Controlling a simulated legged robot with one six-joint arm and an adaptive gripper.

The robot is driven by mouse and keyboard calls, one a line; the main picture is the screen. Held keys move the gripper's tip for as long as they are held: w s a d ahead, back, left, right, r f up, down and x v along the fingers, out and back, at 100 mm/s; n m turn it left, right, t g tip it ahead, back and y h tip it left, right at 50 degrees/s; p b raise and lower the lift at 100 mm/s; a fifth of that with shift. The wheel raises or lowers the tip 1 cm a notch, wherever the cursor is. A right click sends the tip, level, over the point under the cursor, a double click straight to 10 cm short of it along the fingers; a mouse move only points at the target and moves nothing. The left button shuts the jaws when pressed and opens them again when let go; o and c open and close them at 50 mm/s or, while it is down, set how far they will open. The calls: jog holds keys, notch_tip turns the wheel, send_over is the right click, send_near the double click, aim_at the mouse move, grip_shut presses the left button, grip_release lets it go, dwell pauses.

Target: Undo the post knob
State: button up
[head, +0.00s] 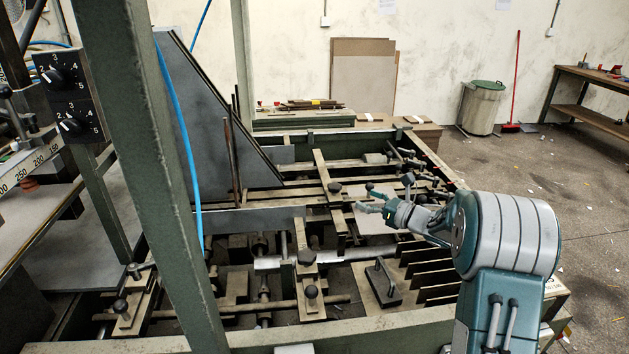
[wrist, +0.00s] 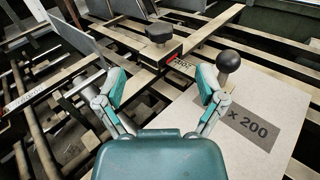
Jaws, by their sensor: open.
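In the head view a black knob (head: 334,187) sits on a pale bar, just left of my gripper (head: 364,197). My gripper (wrist: 160,82) is open and empty, with its two teal-padded fingers spread below the knob in the picture and apart from it. A black ball knob (wrist: 228,62) on a short stem stands to the right, beyond the right finger. Whether the knob's post is threaded through the block is hidden.
A pale board (wrist: 235,125) marked "x 200" lies under the right finger. Bars and gaps fill the feeder frame around it. A black-handled plate (head: 382,282) and further knobs (head: 311,291) lie nearer. A green upright (head: 150,170) stands at left.

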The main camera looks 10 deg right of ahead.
aim_at(334, 184)
jog(key=shift+w+d+f+n+y, duration=0.15)
jog(key=shift+f+n+y, duration=0.15)
jog(key=shift+f+n, duration=0.1)
jog(key=shift+w, duration=0.3)
jog(key=x, duration=0.9)
jog(key=shift+s+a+f, duration=0.1)
jog(key=shift+s+a, duration=0.15)
jog(key=shift+a, duration=0.3)
jog(key=shift+w+a, duration=0.15)
jog(key=shift+w, duration=0.25)
jog(key=shift+d, duration=0.35)
jog(key=shift+a, duration=0.25)
jog(key=c, duration=1.2)
